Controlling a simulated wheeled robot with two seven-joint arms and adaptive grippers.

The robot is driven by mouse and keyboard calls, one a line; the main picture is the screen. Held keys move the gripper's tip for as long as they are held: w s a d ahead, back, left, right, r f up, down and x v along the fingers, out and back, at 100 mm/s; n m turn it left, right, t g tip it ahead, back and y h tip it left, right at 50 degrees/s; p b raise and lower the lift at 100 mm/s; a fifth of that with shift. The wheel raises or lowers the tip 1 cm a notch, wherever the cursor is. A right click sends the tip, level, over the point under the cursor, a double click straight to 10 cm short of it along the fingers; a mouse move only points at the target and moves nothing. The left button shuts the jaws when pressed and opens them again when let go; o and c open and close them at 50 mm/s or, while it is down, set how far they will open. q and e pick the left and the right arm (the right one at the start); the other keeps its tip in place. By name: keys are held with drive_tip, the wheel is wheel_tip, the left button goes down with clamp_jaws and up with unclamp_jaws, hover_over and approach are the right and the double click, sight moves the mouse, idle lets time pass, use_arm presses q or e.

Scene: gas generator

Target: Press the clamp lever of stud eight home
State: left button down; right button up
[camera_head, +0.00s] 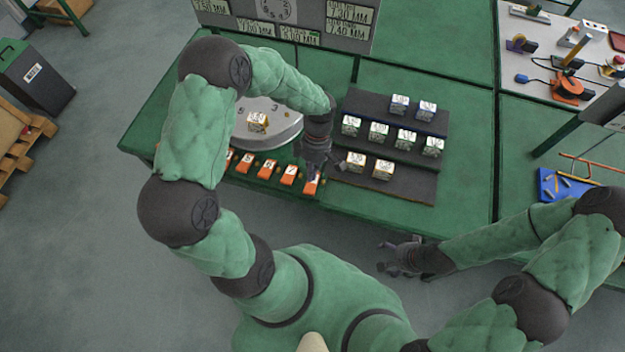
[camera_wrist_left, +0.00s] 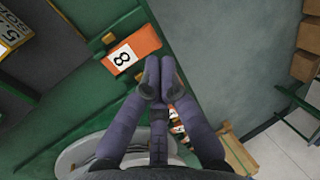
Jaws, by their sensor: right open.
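The orange clamp lever of stud eight (camera_wrist_left: 131,50), with a white label marked 8, shows in the left wrist view just beyond my left fingertips. In the head view it is the rightmost orange lever (camera_head: 311,184) at the table's front edge. My left gripper (camera_head: 318,163) is over that end of the row; in the left wrist view its fingertips (camera_wrist_left: 160,80) are together with nothing between them, beside the lever's lower right end. I cannot tell whether they touch it. My right gripper (camera_head: 385,257) is open and empty in front of the table.
Other orange levers (camera_head: 267,168) run leftward along the edge, in front of a grey round plate (camera_head: 285,118) bearing a labelled block (camera_head: 257,122). A dark stepped rack (camera_head: 420,182) of labelled blocks stands right of my left gripper. A sign board (camera_head: 290,22) stands behind.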

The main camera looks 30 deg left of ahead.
use_arm(q)
wheel_tip(320, 180, up, 7)
drive_tip(key=shift+w+a+f+p, duration=0.15)
drive_tip(key=shift+w+a+p, duration=0.05)
drive_tip(key=shift+a+p, duration=0.15)
drive_tip(key=shift+d, duration=0.1)
idle(0.4)
